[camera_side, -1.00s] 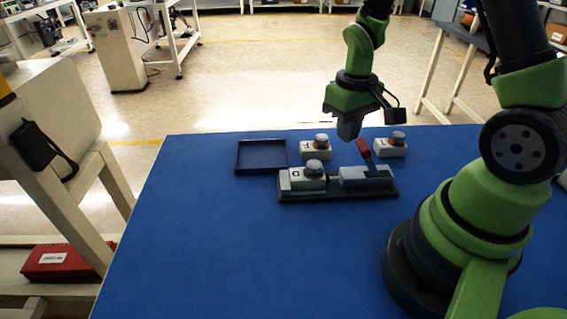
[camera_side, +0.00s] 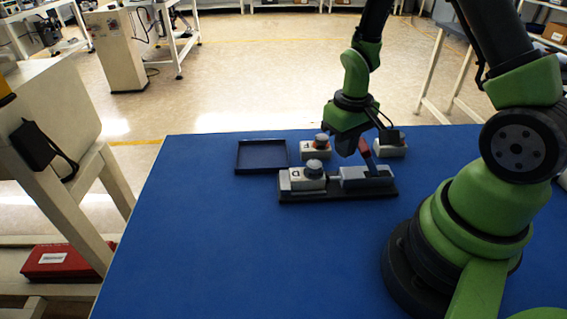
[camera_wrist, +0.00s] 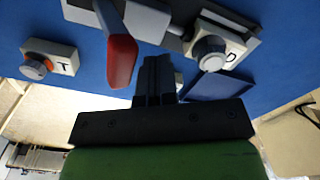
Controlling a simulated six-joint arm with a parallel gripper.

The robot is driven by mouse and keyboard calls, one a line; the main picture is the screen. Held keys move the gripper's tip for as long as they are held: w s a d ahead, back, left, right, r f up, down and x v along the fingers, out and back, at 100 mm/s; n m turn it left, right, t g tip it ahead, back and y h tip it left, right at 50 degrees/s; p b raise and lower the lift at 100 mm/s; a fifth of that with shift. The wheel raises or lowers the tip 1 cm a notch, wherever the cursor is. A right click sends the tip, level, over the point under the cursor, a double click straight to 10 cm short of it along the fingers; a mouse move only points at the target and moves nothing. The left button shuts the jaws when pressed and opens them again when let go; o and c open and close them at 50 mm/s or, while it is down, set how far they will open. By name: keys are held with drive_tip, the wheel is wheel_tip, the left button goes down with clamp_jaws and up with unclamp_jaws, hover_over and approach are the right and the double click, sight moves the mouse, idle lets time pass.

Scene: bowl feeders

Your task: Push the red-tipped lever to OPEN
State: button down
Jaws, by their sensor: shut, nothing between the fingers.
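The lever has a red tip (camera_side: 364,147) and leans up and to the left in the side view. It rises from a grey housing (camera_side: 352,178) on a dark base plate (camera_side: 338,195). My gripper (camera_side: 346,152) is shut and empty. It is low, just left of the red tip in the side view. In the wrist view the closed fingers (camera_wrist: 156,78) point down beside the red tip (camera_wrist: 121,62), with a narrow gap in the picture. I cannot tell whether they touch. No OPEN marking is readable.
A pale block with a grey knob (camera_side: 312,166) sits on the plate's left end. Two similar knob blocks stand behind, one left (camera_side: 309,153) and one right (camera_side: 391,151). An empty dark tray (camera_side: 238,160) lies at the back left. The blue table front is clear.

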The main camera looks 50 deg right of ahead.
drive_tip(key=shift+s+d, duration=0.1)
drive_tip(key=shift+s+d, duration=2.4)
drive_tip(key=shift+w+a, duration=0.1)
drive_tip(key=shift+w+a+r, duration=0.1)
drive_tip(key=shift+w+a, duration=0.1)
wheel_tip(320, 180, up, 8)
idle(0.3)
